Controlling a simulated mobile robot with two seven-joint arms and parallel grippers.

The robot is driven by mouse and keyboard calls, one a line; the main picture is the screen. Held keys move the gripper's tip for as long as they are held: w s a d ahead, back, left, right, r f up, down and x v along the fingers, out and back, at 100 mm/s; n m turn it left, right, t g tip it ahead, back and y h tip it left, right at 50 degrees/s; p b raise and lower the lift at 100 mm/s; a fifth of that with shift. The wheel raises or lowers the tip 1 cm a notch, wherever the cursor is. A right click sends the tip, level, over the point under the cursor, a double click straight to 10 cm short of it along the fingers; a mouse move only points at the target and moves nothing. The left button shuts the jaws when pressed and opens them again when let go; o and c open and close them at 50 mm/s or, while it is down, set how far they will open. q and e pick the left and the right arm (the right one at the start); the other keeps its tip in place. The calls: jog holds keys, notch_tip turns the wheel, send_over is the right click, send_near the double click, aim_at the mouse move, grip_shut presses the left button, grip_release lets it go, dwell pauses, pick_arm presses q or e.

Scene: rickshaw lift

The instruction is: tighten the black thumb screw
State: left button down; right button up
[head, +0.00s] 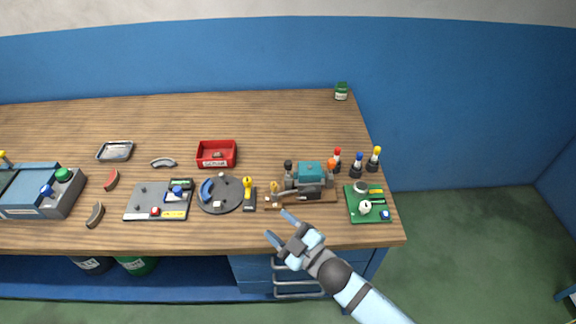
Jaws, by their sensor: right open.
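A small fixture with a teal block (309,173) stands on a brown wooden base (325,199) near the table's front edge. A black knob (288,165), which looks like the black thumb screw, stands upright at its left side. An orange knob (331,164) is at its right side. My right gripper (279,225) is open and empty over the table's front edge, in front of the fixture and apart from the black knob. How far the screw is turned in is too small to tell. My left gripper is not in view.
A round grey plate (221,204) and a yellow-topped tool (248,186) are left of the fixture. A green board (380,207) and several colour-topped bottles (357,164) are right of it. A red bin (231,154) is behind left. The table's back is mostly clear.

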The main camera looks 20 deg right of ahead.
jog(key=w+a+r+n+g+y+b, duration=0.1)
jog(key=w+a+r+n+g+y, duration=0.1)
jog(key=a+r+n+g+y, duration=0.45)
jog(key=w+a+r+n+g+y+b, duration=0.15)
jog(key=n+y, duration=0.25)
jog(key=n, duration=0.6)
notch_tip(320, 180, up, 3)
jog(key=n+g+h+b, duration=0.4)
jog(key=n+g+h, duration=0.5)
jog(key=n+h, duration=1.05)
send_over(288, 162)
jog(key=shift+m, duration=0.4)
notch_tip(288, 162, down, 13)
jog(key=shift+f+p, duration=0.1)
jog(key=shift+p, duration=0.6)
jog(key=c, duration=0.9)
